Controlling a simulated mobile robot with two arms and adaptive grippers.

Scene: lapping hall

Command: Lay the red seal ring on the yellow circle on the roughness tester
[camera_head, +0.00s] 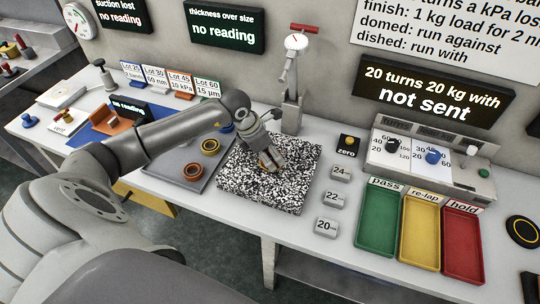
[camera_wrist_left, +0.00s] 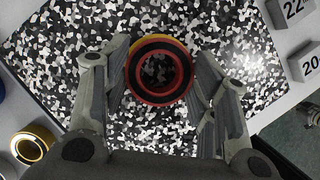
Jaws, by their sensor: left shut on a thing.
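My left gripper (camera_head: 267,166) is shut on a ring with red edges and a dark band (camera_wrist_left: 160,98), low over the speckled plate (camera_head: 296,197). In the left wrist view the ring sits between both fingers, with its hole facing the camera. A yellow crescent (camera_wrist_left: 160,42) shows along its far edge; I cannot tell whether it is part of the ring or a mark beneath it. Whether the ring touches the plate is unclear. A dark disc with a yellow circle (camera_head: 523,232) lies at the right edge. No label reading roughness tester is legible. My right gripper is not in view.
A grey tray (camera_head: 170,187) with more rings is left of the plate. A tall gauge stand (camera_head: 292,112) rises behind it. Weights (camera_head: 327,228) stand to its right, then green, yellow and red trays (camera_head: 376,250). My left arm crosses above the bench's left part.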

